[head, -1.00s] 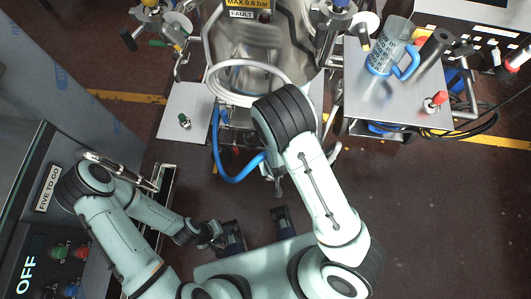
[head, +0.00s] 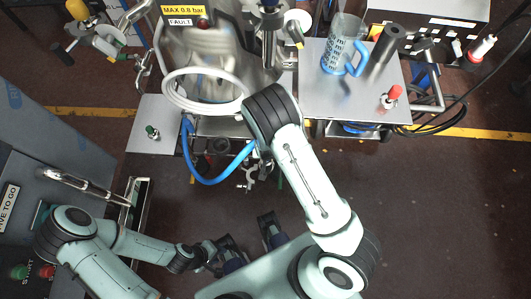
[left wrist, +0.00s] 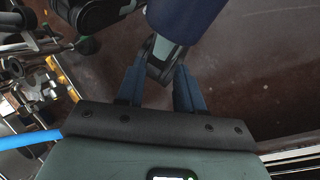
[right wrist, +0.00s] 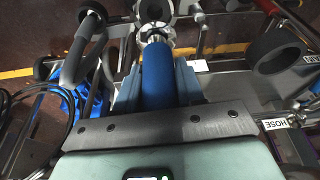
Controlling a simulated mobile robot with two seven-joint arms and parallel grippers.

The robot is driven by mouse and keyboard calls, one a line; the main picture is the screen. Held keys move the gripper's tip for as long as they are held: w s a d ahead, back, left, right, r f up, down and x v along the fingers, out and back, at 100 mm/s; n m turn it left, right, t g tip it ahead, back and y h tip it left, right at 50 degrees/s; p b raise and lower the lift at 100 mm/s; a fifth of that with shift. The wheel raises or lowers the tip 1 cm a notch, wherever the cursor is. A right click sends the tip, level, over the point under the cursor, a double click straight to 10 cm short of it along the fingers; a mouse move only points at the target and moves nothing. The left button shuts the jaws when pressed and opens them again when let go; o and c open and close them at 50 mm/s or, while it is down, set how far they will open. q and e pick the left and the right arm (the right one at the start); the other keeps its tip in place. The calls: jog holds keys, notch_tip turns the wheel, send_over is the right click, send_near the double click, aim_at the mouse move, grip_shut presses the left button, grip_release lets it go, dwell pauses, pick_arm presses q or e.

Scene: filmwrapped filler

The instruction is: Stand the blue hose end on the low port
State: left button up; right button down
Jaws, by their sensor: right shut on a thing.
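The blue hose (head: 207,181) hangs in a loop below the steel tank in the head view and rises to my right gripper, which my arm hides there. In the right wrist view the right gripper (right wrist: 157,80) is shut on the blue hose end (right wrist: 157,75). A silver clamp fitting (right wrist: 154,33), seemingly the low port, lies just beyond the hose end. I cannot tell whether they touch. My left gripper (head: 211,252) is low at left in the head view. In the left wrist view its fingers (left wrist: 160,85) are apart and empty.
A steel side table (head: 312,103) carries a clear jug with a blue handle (head: 343,58), a dark cylinder (head: 386,43) and a red-capped item (head: 391,97). A white hose coil (head: 180,99) is at the tank. A cabinet stands at left. A HOSE label (right wrist: 277,124) is at right.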

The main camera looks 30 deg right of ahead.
jog(key=shift+f, duration=0.15)
jog(key=shift+f+b, duration=1.8)
jog(key=shift+f, duration=0.3)
jog(key=shift+f, duration=0.15)
jog(key=shift+f+b, duration=0.4)
jog(key=shift+f, duration=0.1)
jog(key=shift+f, duration=0.15)
jog(key=shift+f+b, duration=0.3)
jog(key=shift+f, duration=0.2)
dwell(0.5)
jog(key=c, duration=0.6)
grip_release()
